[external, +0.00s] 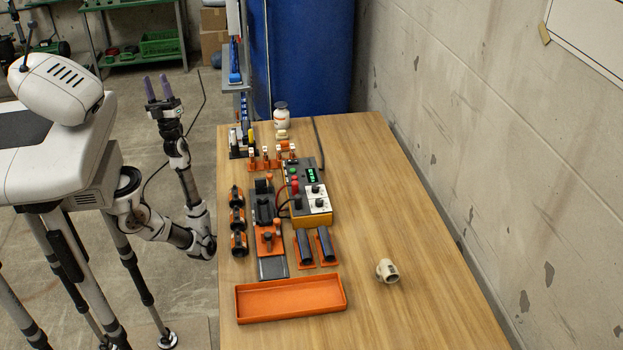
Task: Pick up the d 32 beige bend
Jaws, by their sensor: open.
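The beige bend (387,271) lies on the bare wood at the near right part of the table, to the right of the orange tray. It is a short curved fitting, and its size marking cannot be read. My gripper (158,88) is raised off the left side of the table, over the floor, with its two purple fingers pointing up. It is open and empty, and far from the bend.
An empty orange tray (291,299) lies at the table's near end. Beyond it stand a control box (313,205), two dark tubes in orange holders (316,247) and several black clamps (238,221). A white bottle (282,117) stands at the back.

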